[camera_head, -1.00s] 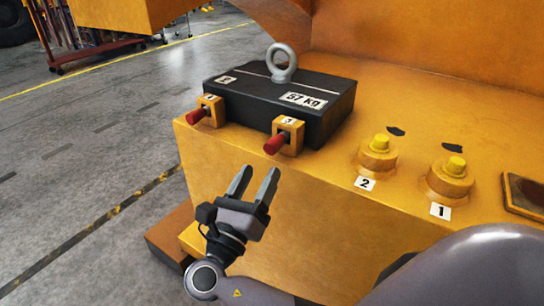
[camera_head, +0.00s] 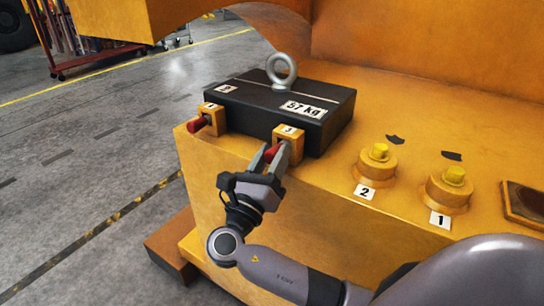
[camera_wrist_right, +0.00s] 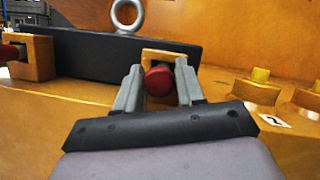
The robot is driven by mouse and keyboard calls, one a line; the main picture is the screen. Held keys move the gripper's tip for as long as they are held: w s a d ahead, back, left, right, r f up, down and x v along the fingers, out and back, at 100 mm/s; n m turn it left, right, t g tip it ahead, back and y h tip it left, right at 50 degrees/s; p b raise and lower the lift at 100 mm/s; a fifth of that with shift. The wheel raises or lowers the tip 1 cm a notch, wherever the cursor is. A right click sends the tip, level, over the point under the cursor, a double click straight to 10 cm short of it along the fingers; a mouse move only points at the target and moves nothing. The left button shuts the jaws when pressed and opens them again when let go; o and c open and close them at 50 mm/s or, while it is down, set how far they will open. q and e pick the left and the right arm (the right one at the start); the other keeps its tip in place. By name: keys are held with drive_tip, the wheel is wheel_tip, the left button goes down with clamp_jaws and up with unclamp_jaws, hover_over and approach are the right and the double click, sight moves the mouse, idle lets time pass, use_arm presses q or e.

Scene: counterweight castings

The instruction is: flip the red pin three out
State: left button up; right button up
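The red pin three (camera_head: 272,151) sticks out of the yellow block labelled 3 (camera_head: 290,136) at the front of the black weight. It also shows in the right wrist view (camera_wrist_right: 159,81), end-on between my fingers. My right gripper (camera_head: 274,158) has its two fingers on either side of the pin. In the wrist view the fingers (camera_wrist_right: 159,88) stand apart, with a narrow gap beside the pin. A second red pin (camera_head: 197,125) sits in the block labelled 4 to the left. My left gripper is not in view.
The black 57 kg weight (camera_head: 283,105) with a lifting ring (camera_head: 282,68) lies behind the pins on the yellow casting (camera_head: 400,100). Two yellow knobs, 2 (camera_head: 377,158) and 1 (camera_head: 450,187), stand to the right. The floor at left is open.

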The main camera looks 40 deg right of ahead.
clamp_jaws()
drive_tip(key=a, duration=0.1)
drive_tip(key=s+a+p, duration=0.1)
drive_tip(key=a, duration=0.2)
drive_tip(key=shift+s+p, duration=0.25)
drive_tip(key=shift+p, duration=0.1)
drive_tip(key=shift+s+a, duration=0.15)
drive_tip(key=shift+a, duration=0.1)
drive_tip(key=shift+a+f, duration=0.1)
drive_tip(key=shift+f, duration=0.05)
drive_tip(key=shift+o, duration=1.1)
unclamp_jaws()
drive_tip(key=shift+o, duration=1.4)
drive_tip(key=b, duration=0.1)
approach(267, 153)
drive_tip(key=shift+v, duration=0.8)
